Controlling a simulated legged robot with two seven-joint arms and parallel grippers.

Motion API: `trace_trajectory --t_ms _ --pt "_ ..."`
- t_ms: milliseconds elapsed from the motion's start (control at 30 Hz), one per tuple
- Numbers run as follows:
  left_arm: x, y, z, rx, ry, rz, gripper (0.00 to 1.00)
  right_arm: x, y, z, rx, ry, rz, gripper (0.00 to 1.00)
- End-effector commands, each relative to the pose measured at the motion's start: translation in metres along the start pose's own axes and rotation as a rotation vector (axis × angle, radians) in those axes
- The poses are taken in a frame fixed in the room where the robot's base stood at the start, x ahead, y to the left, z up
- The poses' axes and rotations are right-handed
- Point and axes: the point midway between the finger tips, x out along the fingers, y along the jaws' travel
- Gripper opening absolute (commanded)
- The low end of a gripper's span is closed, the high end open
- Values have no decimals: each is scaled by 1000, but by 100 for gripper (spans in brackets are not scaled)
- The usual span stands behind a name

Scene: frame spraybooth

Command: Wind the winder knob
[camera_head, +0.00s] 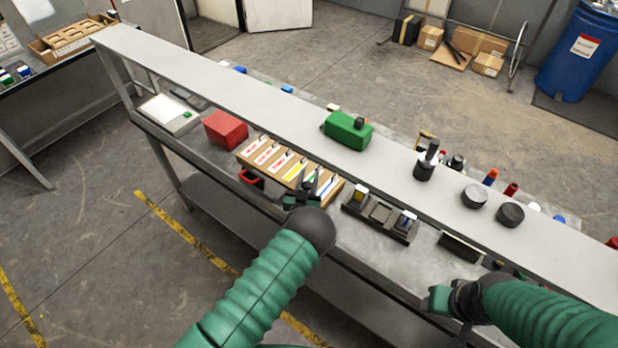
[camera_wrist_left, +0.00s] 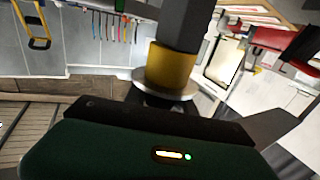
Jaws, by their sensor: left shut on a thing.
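My left gripper (camera_head: 314,184) is at the front edge of the bench, over the right end of a wooden rack of labelled cards. In the left wrist view, a dark grey post with a yellow band (camera_wrist_left: 172,68) and a pale metal disc stands at the jaws, and they are shut on it. I cannot tell for sure whether this is the winder knob; in the head view my gripper hides it. My right gripper (camera_head: 452,299) is low at the bench's front right, apart from the left one. Its fingers are too unclear to tell open from shut.
The card rack (camera_head: 262,165) and a black holder (camera_head: 380,213) with small blocks flank my left gripper. A red box (camera_head: 225,129) stands left. A raised shelf (camera_head: 270,108) runs behind, carrying a green box (camera_head: 345,131) and dark round pieces (camera_head: 474,196).

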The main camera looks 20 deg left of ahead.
Motion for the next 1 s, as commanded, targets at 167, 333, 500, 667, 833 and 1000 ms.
trace_trajectory --t_ms 167,333,500,667,833,1000 --pt "0 0 4 -2 4 -33 0 10 0 2 0 0 0 50" --pt "0 -4 7 -4 6 -178 0 40 0 10 0 0 0 50" --pt "-1 -7 1 -1 1 -249 0 45 0 11 0 0 0 50" --pt "-1 -7 0 0 -1 -249 0 43 0 10 0 0 0 50" --pt "-1 -7 0 0 -1 -248 42 43 0 10 0 0 0 50" --pt "-1 -7 0 0 0 -249 51 43 0 10 0 0 0 50"
